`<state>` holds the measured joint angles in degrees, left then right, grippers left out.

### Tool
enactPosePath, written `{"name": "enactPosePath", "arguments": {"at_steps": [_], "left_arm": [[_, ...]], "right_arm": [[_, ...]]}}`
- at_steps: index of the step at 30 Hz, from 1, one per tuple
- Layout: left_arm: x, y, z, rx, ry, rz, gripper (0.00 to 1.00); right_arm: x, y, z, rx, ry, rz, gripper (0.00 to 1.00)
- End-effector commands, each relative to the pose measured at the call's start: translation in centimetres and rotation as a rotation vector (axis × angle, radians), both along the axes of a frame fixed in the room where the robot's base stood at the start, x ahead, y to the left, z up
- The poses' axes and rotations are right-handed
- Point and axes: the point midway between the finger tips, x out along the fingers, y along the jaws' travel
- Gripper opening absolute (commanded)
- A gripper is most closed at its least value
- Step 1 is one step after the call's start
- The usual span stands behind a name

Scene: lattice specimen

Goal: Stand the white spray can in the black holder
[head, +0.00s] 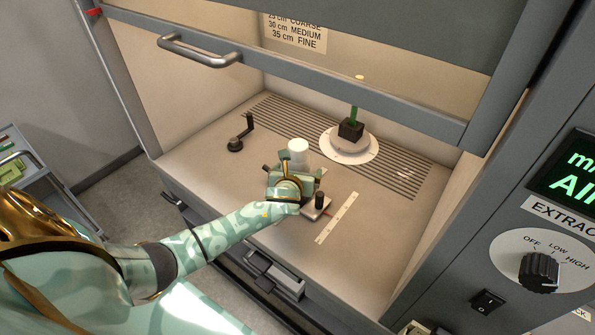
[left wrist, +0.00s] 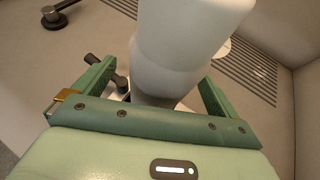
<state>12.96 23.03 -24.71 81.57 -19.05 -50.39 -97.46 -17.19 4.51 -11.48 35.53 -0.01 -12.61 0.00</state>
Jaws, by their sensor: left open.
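The white spray can (head: 298,147) stands in the hood, just beyond my left gripper (head: 293,174). In the left wrist view the can (left wrist: 185,50) looms large in front of my left gripper (left wrist: 158,95). The fingers are open, one on each side of the can's lower part, with gaps showing on both sides. The can's lower part is hidden by the gripper in the head view. A small black stand with a round base and bent post (head: 236,144) is left of the can; I cannot tell if it is the black holder. My right gripper is out of view.
A black block with a green piece (head: 351,129) sits on a white turntable (head: 346,153) behind right. A small plate with a black knob (head: 319,201) is right of my gripper, near a white ruler strip (head: 337,218). The raised sash (head: 300,75) crosses above.

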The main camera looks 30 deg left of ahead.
Motion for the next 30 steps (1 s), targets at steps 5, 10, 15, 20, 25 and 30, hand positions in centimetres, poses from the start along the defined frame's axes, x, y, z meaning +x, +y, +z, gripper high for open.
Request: {"name": "enactPosePath", "arguments": {"at_steps": [5,10,15,20,25,30], "left_arm": [[0.0,0.0,0.1,0.0,-0.001,0.0,1.0],[0.0,0.0,0.2,0.001,-0.002,0.0,1.0],[-0.9,-0.4,1.0,-0.001,-0.002,0.0,1.0],[-2.1,-0.8,1.6,-0.001,-0.002,0.0,1.0],[-3.3,-1.3,2.2,-0.001,-0.002,0.0,1.0],[-4.1,-1.6,2.4,-0.001,-0.002,0.0,1.0]], "right_arm": [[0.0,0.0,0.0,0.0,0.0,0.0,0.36],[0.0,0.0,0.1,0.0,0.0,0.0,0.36],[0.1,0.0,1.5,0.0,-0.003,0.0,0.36],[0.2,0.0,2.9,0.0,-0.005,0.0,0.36],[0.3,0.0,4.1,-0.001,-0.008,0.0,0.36],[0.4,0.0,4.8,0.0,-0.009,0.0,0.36]]}}
